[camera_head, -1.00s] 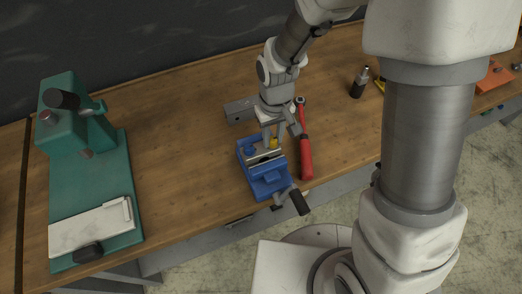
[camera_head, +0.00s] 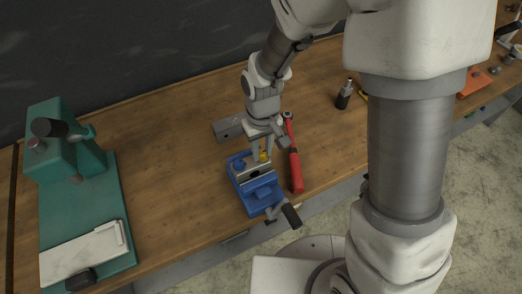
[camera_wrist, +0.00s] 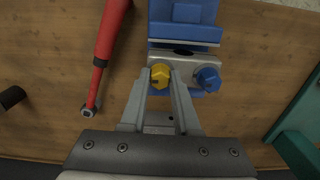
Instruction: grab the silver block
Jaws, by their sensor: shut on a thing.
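My gripper (camera_head: 262,158) points down over the far end of a blue vise (camera_head: 262,192). In the wrist view its two fingers (camera_wrist: 164,76) are closed around a yellow hex bolt head (camera_wrist: 160,76). The bolt sits against a silver block (camera_wrist: 186,58) at the vise jaw, beside a blue bolt (camera_wrist: 208,78). The blue bolt also shows in the head view (camera_head: 239,164). Another grey metal block (camera_head: 228,128) with a hole lies on the table behind the vise, partly hidden by my gripper.
A red-handled wrench (camera_head: 296,170) lies close right of the vise. A dark bottle (camera_head: 344,94) stands farther right. A green press (camera_head: 90,200) stands at the left. The vise handle (camera_head: 290,214) juts over the table's front edge. Bare wood lies between press and vise.

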